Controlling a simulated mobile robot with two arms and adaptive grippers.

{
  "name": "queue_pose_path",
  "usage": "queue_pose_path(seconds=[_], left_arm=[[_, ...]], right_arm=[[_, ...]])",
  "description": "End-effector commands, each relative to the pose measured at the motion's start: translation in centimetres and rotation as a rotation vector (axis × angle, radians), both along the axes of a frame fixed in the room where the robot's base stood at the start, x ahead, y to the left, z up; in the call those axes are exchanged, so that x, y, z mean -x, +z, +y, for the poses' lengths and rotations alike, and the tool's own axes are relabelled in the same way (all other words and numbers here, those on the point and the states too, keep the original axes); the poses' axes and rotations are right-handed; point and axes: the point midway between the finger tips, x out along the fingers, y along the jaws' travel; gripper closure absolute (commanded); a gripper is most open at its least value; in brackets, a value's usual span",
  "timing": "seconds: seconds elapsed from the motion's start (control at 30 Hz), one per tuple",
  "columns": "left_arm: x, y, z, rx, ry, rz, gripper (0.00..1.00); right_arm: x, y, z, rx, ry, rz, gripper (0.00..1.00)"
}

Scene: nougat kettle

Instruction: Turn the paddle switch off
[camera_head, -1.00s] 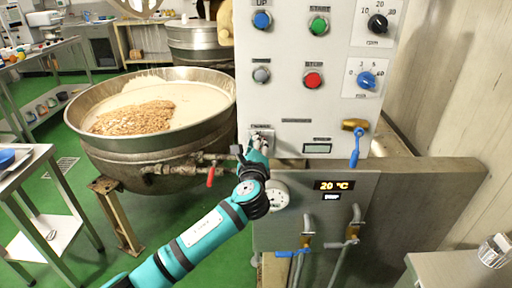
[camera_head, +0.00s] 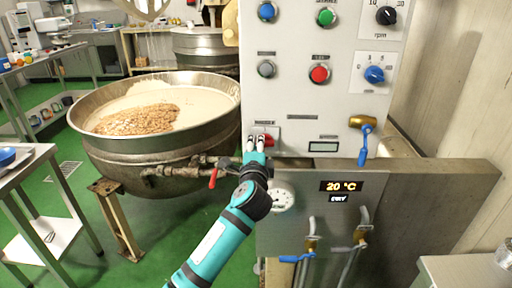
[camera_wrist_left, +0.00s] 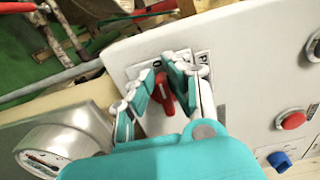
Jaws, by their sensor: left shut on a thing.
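The paddle switch is a red lever (camera_wrist_left: 164,96) on a pale plate low at the left of the white control panel (camera_head: 285,95). In the left wrist view it sits between the fingers of my left gripper (camera_wrist_left: 165,76). In the head view only a bit of its red (camera_head: 270,142) shows beside the fingertips. My left gripper (camera_head: 258,145) reaches up to the plate from below, closed on the lever with white and teal fingers on both sides. The fingers hide part of the lever and its markings. My right gripper is not in view.
A large kettle (camera_head: 150,135) of nougat stands left of the panel, with a red-handled valve (camera_head: 213,178) near my arm. A round gauge (camera_head: 283,197) sits just below the switch. Blue-handled valves (camera_head: 363,145) are to the right. Buttons and knobs fill the panel above.

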Motion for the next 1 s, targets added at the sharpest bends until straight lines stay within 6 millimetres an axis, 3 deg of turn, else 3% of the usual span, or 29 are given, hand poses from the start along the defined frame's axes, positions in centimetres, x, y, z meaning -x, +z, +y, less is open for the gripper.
queue_pose_path(seconds=[0.57,0.6,0.77,1.0], left_arm=[[0.01,-0.32,0.04,0.032,0.001,0.005,1.0],[0.01,-0.32,0.04,0.032,0.001,0.005,0.84],[0.01,-0.25,0.01,0.032,0.001,0.003,0.64],[0.03,-0.16,0.0,0.031,0.0,0.002,0.64]], right_arm=[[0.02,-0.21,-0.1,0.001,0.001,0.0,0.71],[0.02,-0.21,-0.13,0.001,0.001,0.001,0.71],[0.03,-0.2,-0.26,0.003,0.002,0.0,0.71],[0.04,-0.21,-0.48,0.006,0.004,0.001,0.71]])
